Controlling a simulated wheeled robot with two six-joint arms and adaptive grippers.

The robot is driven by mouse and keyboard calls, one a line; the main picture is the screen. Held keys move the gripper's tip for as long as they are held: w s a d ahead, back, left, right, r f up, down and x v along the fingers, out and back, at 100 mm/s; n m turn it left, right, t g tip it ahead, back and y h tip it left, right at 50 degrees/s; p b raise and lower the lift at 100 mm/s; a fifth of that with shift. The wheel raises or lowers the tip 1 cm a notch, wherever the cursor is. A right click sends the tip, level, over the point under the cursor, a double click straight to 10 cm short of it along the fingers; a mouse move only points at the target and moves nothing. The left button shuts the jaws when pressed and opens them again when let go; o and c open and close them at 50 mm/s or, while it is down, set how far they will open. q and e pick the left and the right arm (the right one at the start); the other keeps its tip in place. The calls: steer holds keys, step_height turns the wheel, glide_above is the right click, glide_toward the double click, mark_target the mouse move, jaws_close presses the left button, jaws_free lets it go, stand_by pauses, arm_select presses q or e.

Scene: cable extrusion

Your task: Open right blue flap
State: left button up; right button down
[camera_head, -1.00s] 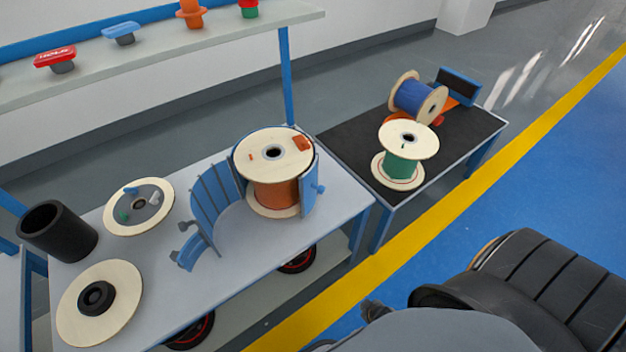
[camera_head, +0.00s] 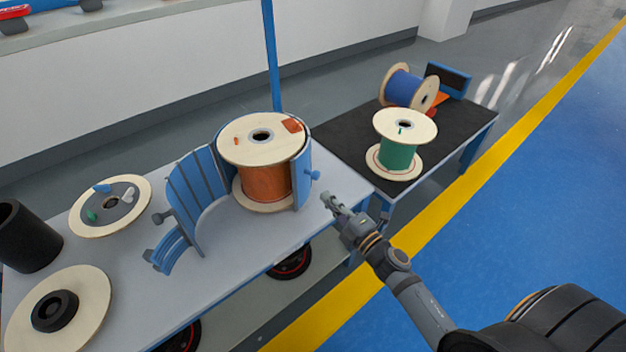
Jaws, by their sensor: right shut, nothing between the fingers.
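The right blue flap (camera_head: 303,178) stands upright along the right side of the orange cable spool (camera_head: 266,184). My right gripper (camera_head: 328,197) is near the table's right edge, just right of and slightly below the knob. It is shut and empty, and looks apart from the flap. My left gripper is out of view.
The light grey table (camera_head: 235,248) also holds wooden discs (camera_head: 92,290) and a black cylinder (camera_head: 27,237) at the left. A dark-topped table (camera_head: 345,137) with green (camera_head: 398,155) and blue (camera_head: 403,90) spools stands behind at the right. Blue floor lies open at the right.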

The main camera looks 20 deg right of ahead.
mark_target(302, 173)
steer(key=p+x, duration=0.1)
steer(key=x, duration=0.5)
steer(key=shift+w+r, duration=0.1)
steer(key=shift+w, duration=0.15)
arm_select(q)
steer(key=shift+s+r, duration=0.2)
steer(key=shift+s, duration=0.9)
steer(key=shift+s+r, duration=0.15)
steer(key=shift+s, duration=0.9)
arm_select(e)
steer(key=shift+w+a, duration=0.3)
steer(key=shift+w, duration=0.35)
